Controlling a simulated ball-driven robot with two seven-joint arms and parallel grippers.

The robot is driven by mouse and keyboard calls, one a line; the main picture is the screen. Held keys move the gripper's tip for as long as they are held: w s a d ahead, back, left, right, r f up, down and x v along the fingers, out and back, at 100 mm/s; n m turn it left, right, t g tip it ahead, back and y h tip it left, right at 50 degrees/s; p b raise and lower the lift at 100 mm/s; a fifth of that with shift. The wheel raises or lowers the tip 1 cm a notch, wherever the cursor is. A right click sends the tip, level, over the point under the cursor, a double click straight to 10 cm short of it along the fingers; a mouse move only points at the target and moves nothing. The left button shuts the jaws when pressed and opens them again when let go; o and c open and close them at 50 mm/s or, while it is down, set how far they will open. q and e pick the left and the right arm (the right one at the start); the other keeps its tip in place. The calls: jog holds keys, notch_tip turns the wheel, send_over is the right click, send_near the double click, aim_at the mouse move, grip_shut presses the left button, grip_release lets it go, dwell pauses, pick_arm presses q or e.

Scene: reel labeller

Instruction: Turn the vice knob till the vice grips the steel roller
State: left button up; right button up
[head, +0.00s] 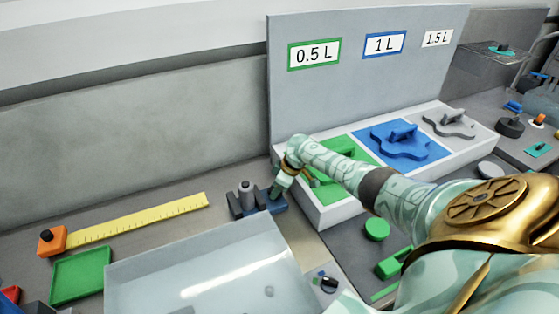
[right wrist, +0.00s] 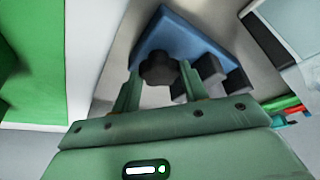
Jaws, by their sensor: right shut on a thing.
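The vice (head: 270,203) is a small dark blue block with dark jaws on the bench, left of the white tray stand. The steel roller (head: 246,190) stands upright between the jaws; I cannot tell whether both jaws touch it. My right gripper (head: 277,191) reaches the right end of the vice and hides the knob in the head view. In the right wrist view the dark, lobed vice knob (right wrist: 158,68) sits between the fingers of my right gripper (right wrist: 160,82), which are shut on it. The blue vice base (right wrist: 180,35) lies behind it. My left gripper is not in view.
A clear-lidded bin (head: 200,262) stands just in front of the vice. A yellow ruler (head: 140,219) and green tray (head: 80,275) lie to the left. The white stand (head: 330,216), with green, blue and grey pieces, is close on the right, under my right arm.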

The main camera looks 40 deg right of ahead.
jog(key=shift+a+m+p, duration=0.1)
jog(key=shift+m+p, duration=0.45)
jog(key=shift+m, duration=0.05)
jog(key=o, duration=1)
jog(key=p+v, duration=0.3)
jog(key=v, duration=0.5)
jog(key=p+v, duration=0.3)
jog(key=v, duration=0.5)
jog(key=shift+s+a+r, duration=0.1)
jog(key=shift+s+a, duration=0.1)
jog(key=shift+s, duration=0.05)
